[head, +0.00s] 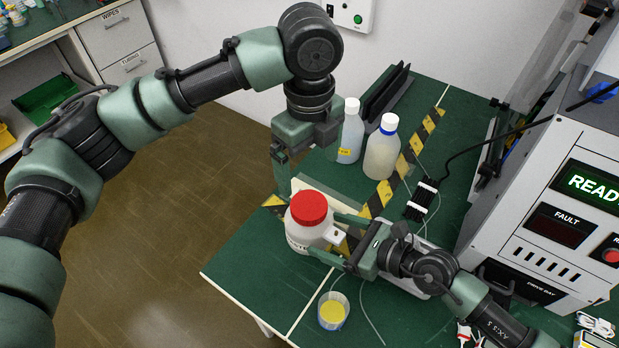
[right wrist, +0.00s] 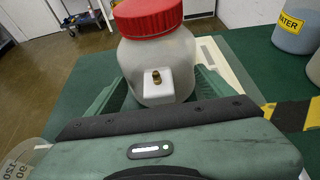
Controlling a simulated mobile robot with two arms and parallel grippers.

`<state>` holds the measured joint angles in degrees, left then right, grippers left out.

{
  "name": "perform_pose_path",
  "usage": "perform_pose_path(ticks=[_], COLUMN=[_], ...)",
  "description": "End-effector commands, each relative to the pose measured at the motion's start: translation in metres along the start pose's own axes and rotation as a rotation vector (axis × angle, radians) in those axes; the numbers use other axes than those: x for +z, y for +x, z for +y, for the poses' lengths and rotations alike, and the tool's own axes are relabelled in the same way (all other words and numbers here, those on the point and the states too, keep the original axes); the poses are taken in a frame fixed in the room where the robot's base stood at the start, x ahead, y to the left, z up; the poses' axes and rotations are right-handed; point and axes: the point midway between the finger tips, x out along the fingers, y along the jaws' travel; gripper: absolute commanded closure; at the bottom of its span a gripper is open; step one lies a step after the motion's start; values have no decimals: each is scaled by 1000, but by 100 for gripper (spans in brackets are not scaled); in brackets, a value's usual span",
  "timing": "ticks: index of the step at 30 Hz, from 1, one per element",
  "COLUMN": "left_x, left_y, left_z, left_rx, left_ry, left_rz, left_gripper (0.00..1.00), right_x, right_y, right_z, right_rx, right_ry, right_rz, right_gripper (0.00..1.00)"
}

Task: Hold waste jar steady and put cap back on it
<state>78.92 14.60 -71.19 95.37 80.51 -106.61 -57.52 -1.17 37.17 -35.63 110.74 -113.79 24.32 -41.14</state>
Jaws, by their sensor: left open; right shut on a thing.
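The waste jar (head: 297,239) is a whitish, translucent round jar standing near the bench's front-left edge. A red cap (head: 309,207) sits on its top; I cannot tell whether it is screwed tight. My right gripper (head: 328,236) is shut on the jar from the right, with a finger on each side. The right wrist view shows the jar (right wrist: 158,62) upright between the green fingers, with a white block and brass fitting facing me, and the red cap (right wrist: 148,17) above. My left gripper (head: 298,168) is open and empty, pointing down just behind the jar, apart from the cap.
A cup of yellow liquid (head: 333,311) stands in front of the jar. The machine (head: 545,195) fills the right side. Yellow-black tape (head: 410,155) crosses the green bench (head: 250,275).

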Motion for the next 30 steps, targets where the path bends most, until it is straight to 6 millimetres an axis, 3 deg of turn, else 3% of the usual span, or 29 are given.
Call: perform_pose_path(ticks=[11, 12, 13, 23, 30], left_x=[0, 0, 0, 0, 0], left_y=[-8, -8, -8, -6, 1], left_z=[0, 0, 0, 0, 0], left_rx=[-1, -1, -1, -1, -1], left_ry=[0, 0, 0, 0, 0], left_rz=[0, 0, 0, 0, 0], left_gripper=[5, 5, 5, 5, 5], right_x=[1, 1, 1, -1, -4], right_y=[0, 0, 0, -6, -45], right_z=[0, 0, 0, -1, 0], right_rx=[0, 0, 0, -1, -1], right_ry=[0, 0, 0, -1, -2], right_rz=[-1, -1, -1, 1, 4], right_gripper=[100, 9, 1, 0, 0])
